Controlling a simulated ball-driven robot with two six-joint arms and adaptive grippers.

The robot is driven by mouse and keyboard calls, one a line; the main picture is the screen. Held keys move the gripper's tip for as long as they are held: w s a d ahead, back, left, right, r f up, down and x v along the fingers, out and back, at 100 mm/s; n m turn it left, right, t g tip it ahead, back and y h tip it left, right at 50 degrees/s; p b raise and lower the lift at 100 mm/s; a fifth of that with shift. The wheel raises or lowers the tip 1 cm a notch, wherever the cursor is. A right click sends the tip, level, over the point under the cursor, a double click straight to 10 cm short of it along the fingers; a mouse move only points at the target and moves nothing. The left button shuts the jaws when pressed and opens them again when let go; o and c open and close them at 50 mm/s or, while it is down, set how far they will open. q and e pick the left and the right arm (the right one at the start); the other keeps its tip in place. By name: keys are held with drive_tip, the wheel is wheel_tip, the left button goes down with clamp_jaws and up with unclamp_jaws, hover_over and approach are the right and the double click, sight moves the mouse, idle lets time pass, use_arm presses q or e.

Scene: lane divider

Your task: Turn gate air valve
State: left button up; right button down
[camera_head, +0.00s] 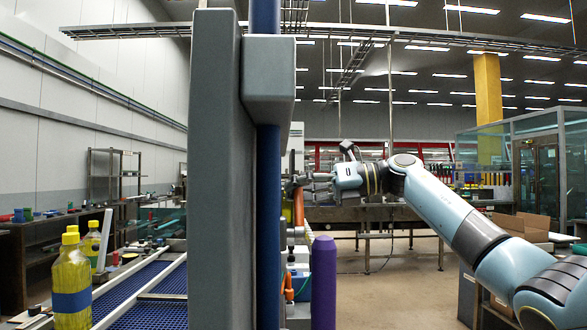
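My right gripper (312,182) comes in from the right, its fingers pointing left. Its fingertips are at an orange-red part (298,208) just right of the blue post, which looks like the valve's handle. The fingers overlap the top of this part; I cannot tell whether they touch it or grip it. A small metal fitting (296,232) sits below the orange-red part. The rest of the valve is small or hidden behind the post. My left gripper is not in view.
A tall grey panel (214,180) with a blue post (268,220) stands close in front and blocks the middle left. A purple cylinder (323,280) stands below the gripper. Yellow bottles (71,285) stand by a blue-mesh conveyor (150,312). An open cardboard box (522,226) is at right.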

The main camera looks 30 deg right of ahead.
sight(296, 204)
drive_tip(key=m, duration=0.1)
drive_tip(key=w+d+f+m+p, duration=0.1)
drive_tip(key=shift+w+f+m+g, duration=0.25)
drive_tip(key=shift+w+m+g, duration=0.05)
drive_tip(key=shift+g, duration=0.1)
wheel_tip(296, 204, down, 6)
drive_tip(key=w+d+m+g, duration=0.1)
drive_tip(key=w+m+g, duration=0.1)
drive_tip(key=m, duration=0.4)
drive_tip(key=shift+f+m, duration=0.2)
drive_tip(key=shift+m, duration=0.1)
drive_tip(key=shift+d, duration=0.1)
